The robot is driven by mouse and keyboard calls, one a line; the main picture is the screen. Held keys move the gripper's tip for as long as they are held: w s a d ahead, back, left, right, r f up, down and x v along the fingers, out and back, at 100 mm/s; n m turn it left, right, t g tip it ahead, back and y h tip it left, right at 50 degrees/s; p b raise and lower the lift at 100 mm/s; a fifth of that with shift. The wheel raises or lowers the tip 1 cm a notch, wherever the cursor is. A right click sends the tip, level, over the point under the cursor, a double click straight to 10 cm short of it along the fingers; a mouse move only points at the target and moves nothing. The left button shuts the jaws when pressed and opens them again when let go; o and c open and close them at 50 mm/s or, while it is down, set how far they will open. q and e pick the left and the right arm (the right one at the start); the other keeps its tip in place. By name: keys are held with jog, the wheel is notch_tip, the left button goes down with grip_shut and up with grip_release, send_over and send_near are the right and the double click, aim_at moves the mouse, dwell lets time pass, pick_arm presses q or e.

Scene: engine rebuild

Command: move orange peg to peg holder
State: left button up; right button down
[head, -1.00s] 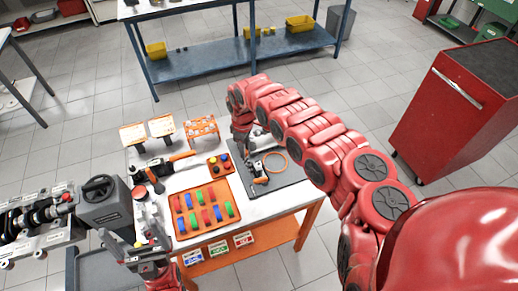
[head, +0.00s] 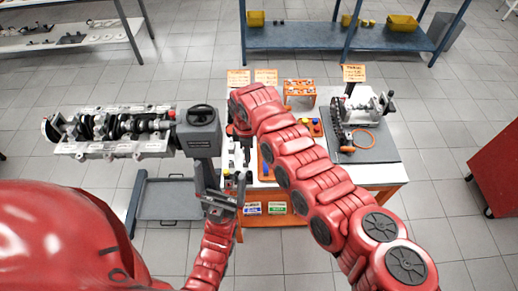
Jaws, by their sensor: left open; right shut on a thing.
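My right gripper (head: 243,144) points down over the left part of the white workbench (head: 374,174). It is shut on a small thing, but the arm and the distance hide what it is. I cannot make out an orange peg. A small orange block with round coloured tops (head: 313,128) stands on the bench right of my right forearm; I cannot tell whether it is the peg holder. An orange tray (head: 265,172) is mostly hidden behind my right arm. My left gripper (head: 222,203) is open and empty at the bench's front left.
An engine part with a crankshaft (head: 110,130) and a dark grey machine (head: 199,133) are left of the bench. An orange rack (head: 300,88) stands at the back. A grey mat (head: 376,150) holds metal parts and an orange ring. A grey cart (head: 168,200) stands lower left.

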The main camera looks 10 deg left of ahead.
jog(key=shift+w+d+f, duration=0.1)
jog(key=shift+d+f, duration=0.05)
jog(key=shift+f, duration=0.45)
notch_tip(320, 180, down, 3)
jog(key=shift+f+b, duration=0.2)
jog(key=shift+b, duration=1.05)
jog(key=shift+f+b, duration=0.4)
jog(key=shift+f, duration=0.3)
jog(key=shift+f+b, duration=1.95)
jog(key=shift+f, duration=0.15)
jog(key=c, duration=0.9)
grip_release()
jog(key=shift+r, duration=0.1)
jog(key=shift+r+p, duration=0.95)
jog(key=shift+r, duration=0.45)
jog(key=shift+o, duration=0.2)
